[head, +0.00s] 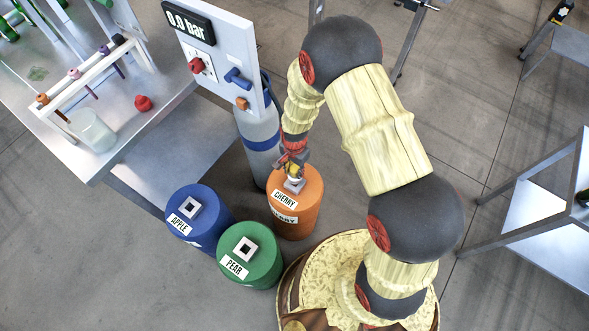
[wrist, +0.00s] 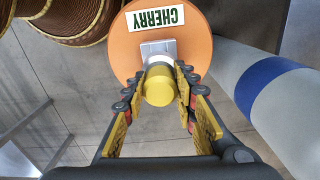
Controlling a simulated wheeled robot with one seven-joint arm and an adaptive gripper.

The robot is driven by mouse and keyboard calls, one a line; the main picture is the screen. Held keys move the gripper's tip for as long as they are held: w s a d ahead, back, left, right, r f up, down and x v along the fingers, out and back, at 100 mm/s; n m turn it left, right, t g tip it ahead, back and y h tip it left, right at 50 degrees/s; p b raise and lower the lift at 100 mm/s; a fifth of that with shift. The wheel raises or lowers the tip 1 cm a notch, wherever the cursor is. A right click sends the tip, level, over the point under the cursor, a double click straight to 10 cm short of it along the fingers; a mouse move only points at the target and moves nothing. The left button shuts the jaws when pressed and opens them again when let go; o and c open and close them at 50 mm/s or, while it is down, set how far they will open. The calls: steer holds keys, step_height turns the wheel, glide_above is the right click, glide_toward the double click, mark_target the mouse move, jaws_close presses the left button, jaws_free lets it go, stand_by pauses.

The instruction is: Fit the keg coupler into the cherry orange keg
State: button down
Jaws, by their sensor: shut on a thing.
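The orange cherry keg (head: 296,215) stands on the floor, with a CHERRY label on its top and another on its side. In the wrist view its orange top (wrist: 128,45) lies just beyond my fingertips. My gripper (wrist: 159,80) is shut on the keg coupler (wrist: 158,88), a short cylinder with a yellow end and a pale body. The coupler is over the pale square fitting (wrist: 152,46) on the keg top. I cannot tell whether it is seated in the fitting or just above it. In the head view my gripper (head: 294,170) partly hides the coupler.
A blue APPLE keg (head: 182,228) and a green PEAR keg (head: 262,267) stand left of the cherry keg. A grey gas cylinder (head: 259,150) with a blue band stands close behind it, under a panel (head: 232,50) reading 0.0 bar. A workbench (head: 150,130) is at left.

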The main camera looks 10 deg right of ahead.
steer(key=shift+f+b, duration=1.25)
steer(key=shift+f, duration=0.75)
steer(key=c, duration=1.3)
jaws_free()
steer(key=shift+c, duration=0.2)
steer(key=shift+r, duration=0.1)
step_height(320, 180, up, 12)
steer(key=shift+f, duration=0.1)
